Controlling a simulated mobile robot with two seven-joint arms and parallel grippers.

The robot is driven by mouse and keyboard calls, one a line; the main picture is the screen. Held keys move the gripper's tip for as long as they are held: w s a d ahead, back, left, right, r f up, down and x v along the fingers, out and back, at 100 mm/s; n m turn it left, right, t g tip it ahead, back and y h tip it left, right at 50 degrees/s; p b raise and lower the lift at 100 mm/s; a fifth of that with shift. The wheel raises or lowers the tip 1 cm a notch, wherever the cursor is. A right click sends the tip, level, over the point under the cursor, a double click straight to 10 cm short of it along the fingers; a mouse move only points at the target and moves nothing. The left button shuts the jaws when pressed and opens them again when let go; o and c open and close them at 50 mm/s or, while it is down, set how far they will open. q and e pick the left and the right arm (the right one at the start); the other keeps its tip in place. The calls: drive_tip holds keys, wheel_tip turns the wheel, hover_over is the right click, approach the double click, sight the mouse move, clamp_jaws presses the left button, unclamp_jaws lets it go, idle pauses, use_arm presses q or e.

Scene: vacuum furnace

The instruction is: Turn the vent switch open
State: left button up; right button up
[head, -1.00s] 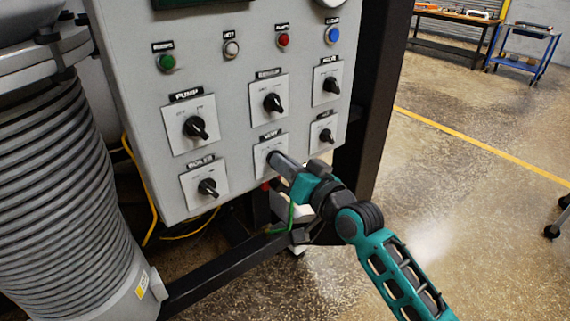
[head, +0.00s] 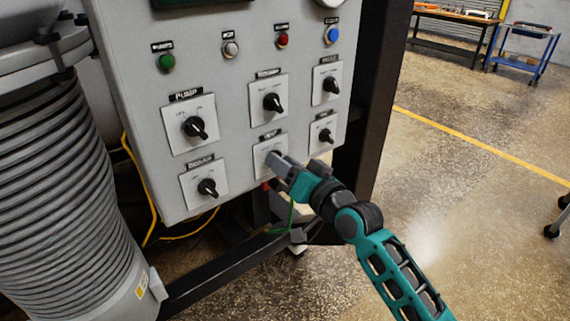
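The vent switch plate (head: 262,151) is in the lower middle of the grey control panel, under a small black label. My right gripper (head: 274,160) reaches in from the lower right, with its fingertips at the vent switch. The fingers cover the vent knob, so its angle is hidden. I cannot tell whether the fingers are closed on the knob or only around it. My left gripper is not in view.
The grey panel (head: 232,98) also bears the pump switch (head: 195,127), other black rotary knobs and several coloured buttons. A ribbed grey cylinder (head: 65,200) stands at left. A dark frame beam (head: 225,268) runs below. Open floor lies at right.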

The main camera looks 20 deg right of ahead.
drive_tip(key=v, duration=1.3)
drive_tip(key=shift+b, duration=0.45)
drive_tip(key=s+a+f+n+g+h, duration=0.1)
drive_tip(key=s+f, duration=0.3)
drive_tip(key=f, duration=0.4)
drive_tip(key=s+a+f+n+g+h, duration=0.1)
drive_tip(key=s+f+n+g, duration=0.1)
drive_tip(key=f, duration=0.7)
drive_tip(key=s+a+f+n+g+h, duration=0.1)
drive_tip(key=s+f+g+h, duration=0.1)
drive_tip(key=s+f, duration=0.3)
wheel_tip(320, 180, down, 4)
drive_tip(key=shift+s+r+n+g, duration=0.1)
drive_tip(key=shift+s+n+g, duration=0.25)
drive_tip(key=shift+g, duration=0.25)
